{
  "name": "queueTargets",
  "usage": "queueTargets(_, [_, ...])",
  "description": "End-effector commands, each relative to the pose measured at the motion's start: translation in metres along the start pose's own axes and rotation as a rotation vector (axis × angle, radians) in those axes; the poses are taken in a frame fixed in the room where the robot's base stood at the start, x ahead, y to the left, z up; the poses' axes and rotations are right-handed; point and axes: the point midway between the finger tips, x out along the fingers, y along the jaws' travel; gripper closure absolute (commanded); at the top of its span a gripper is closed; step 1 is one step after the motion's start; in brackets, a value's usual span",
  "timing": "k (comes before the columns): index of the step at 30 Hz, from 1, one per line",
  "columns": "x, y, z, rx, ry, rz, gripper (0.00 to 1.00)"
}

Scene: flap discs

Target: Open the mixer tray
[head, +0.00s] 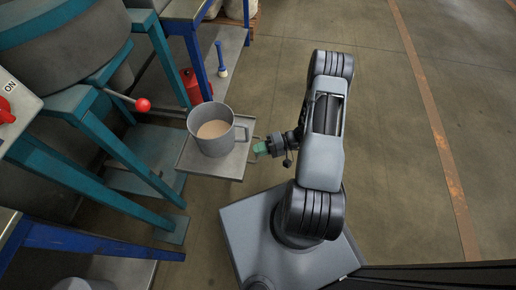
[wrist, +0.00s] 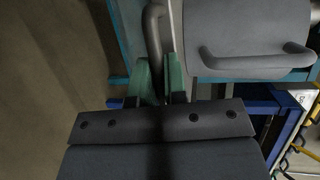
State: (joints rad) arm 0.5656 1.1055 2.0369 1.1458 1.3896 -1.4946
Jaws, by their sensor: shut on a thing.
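The mixer tray (head: 226,165) is a flat grey metal plate that stands out to the right of the mixer's teal frame (head: 160,55). A grey mug (head: 217,135) with a pale brown liquid stands upright on it; the mug also shows in the wrist view (wrist: 245,40). My gripper (head: 262,149) is at the tray's right edge. In the wrist view its green fingers (wrist: 160,78) are shut on a grey tubular handle (wrist: 154,35) beside the tray. The join between handle and tray is hidden.
A lever with a red knob (head: 142,105) sticks out from the frame behind the mug. A red container (head: 192,85) and a blue-handled tool (head: 221,60) stand beyond the tray. The floor (head: 410,130) to the right of my arm is clear.

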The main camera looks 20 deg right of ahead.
Motion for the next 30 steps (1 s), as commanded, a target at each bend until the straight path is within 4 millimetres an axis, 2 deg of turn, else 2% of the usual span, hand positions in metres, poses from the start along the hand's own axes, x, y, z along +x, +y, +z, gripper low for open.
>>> queueTargets(6, [-0.001,0.0,-0.002,-0.004,0.005,0.002,1.0])
queueTargets(7, [-0.001,0.0,-0.002,-0.004,0.005,0.002,0.85])
queueTargets(14, [-0.001,0.0,-0.001,-0.002,0.003,0.001,0.64])
queueTargets(23, [-0.004,-0.001,-0.001,-0.001,0.004,0.0,0.63])
queueTargets(26, [-0.014,-0.001,-0.002,-0.003,0.006,0.0,0.63])
queueTargets(30, [-0.041,-0.002,-0.002,-0.003,0.009,0.002,0.63])
